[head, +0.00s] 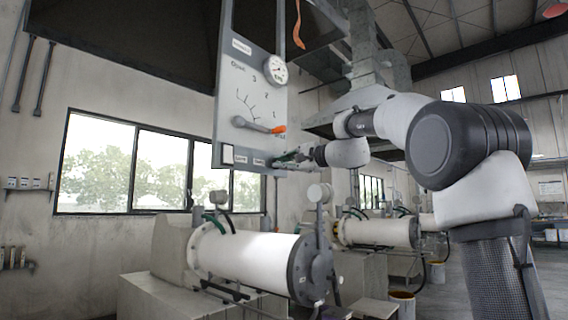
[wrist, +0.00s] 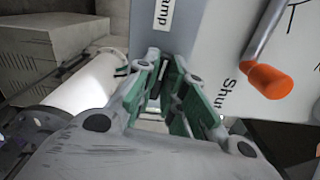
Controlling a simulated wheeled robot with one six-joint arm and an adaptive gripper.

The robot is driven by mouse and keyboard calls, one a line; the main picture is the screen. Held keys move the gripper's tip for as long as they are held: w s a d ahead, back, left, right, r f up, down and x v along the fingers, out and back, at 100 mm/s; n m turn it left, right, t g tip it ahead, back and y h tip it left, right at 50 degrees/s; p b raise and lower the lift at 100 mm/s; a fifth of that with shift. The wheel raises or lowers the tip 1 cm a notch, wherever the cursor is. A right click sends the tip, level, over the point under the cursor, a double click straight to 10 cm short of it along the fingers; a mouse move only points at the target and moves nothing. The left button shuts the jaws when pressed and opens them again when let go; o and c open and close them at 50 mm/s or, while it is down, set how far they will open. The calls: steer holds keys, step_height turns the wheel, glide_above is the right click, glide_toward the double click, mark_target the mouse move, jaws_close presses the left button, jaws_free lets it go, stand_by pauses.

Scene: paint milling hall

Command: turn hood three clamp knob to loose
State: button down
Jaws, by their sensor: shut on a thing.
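The grey hood control panel (head: 240,90) hangs at the centre of the head view. My gripper (head: 284,158) is at its lower right corner, beside a small label (head: 258,162). In the wrist view the green-padded fingers (wrist: 166,70) are closed in at the panel's edge, below a label (wrist: 167,15) ending in "amp". The clamp knob is hidden between the fingers, so its pointer and setting cannot be read.
A lever with an orange tip (head: 278,129) sits just above my gripper on a numbered scale; it also shows in the wrist view (wrist: 270,81). A round gauge (head: 275,69) is higher up. A white mill cylinder (head: 250,255) lies below the panel.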

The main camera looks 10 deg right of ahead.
steer(key=shift+f+n, duration=0.1)
steer(key=shift+n, duration=0.5)
steer(key=c, duration=1.5)
jaws_free()
steer(key=v, duration=1.2)
